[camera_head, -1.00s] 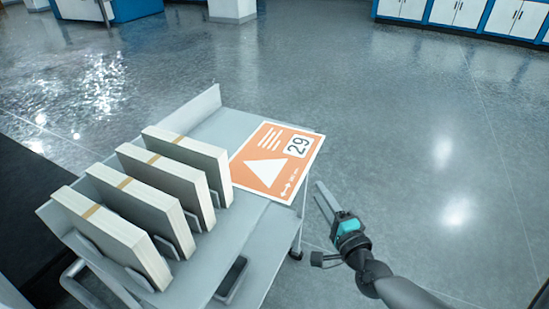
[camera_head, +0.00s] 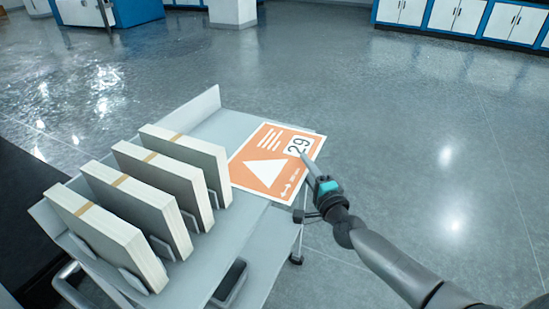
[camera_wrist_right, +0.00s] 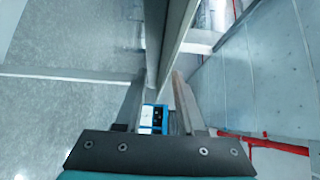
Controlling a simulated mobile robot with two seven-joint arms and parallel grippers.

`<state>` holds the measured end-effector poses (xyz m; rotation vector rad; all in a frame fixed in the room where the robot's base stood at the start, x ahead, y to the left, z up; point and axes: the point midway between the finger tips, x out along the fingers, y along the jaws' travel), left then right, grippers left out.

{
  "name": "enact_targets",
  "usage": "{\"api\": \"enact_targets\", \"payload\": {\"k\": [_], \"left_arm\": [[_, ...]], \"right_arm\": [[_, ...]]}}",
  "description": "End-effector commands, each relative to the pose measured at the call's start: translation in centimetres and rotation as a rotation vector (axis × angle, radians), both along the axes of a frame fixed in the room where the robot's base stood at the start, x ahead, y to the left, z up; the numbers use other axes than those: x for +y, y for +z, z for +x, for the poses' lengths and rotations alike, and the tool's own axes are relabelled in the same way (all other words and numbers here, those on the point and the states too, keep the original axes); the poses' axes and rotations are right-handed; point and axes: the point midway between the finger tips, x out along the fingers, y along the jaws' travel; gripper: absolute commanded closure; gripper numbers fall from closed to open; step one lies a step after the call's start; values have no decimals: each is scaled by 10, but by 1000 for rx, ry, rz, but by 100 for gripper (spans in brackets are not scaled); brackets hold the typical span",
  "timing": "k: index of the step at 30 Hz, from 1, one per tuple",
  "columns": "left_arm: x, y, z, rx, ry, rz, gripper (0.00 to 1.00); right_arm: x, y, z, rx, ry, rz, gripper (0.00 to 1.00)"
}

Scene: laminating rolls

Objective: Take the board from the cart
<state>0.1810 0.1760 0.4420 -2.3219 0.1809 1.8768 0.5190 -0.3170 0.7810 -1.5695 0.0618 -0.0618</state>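The board (camera_head: 270,172) is a flat orange and white sheet with a triangle and the number 29. It lies on the cart (camera_head: 235,128), its right side reaching the cart's edge. My right gripper (camera_head: 309,166) is at the board's right edge, its fingers overlapping the edge in the head view. In the right wrist view the two fingers of my right gripper (camera_wrist_right: 160,88) stand apart, and a thin grey edge runs down between them. Contact with the board cannot be told. My left gripper is not in view.
Several banded paper stacks (camera_head: 105,230) stand in slots on the cart's left part. Open grey floor lies to the right, with blue and white cabinets (camera_head: 460,14) far behind.

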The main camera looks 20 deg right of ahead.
Motion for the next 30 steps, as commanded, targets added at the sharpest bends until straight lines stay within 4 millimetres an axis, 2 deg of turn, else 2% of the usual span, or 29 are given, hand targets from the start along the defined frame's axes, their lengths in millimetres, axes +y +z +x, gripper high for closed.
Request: {"api": "enact_targets", "payload": {"k": [9, 19, 30], "left_arm": [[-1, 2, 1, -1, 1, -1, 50], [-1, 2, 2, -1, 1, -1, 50], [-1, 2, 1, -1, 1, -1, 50]], "right_arm": [[0, 0, 4, 1, 0, 0, 62], [0, 0, 4, 0, 0, 0, 99], [0, 0, 4, 0, 0, 0, 100]]}}
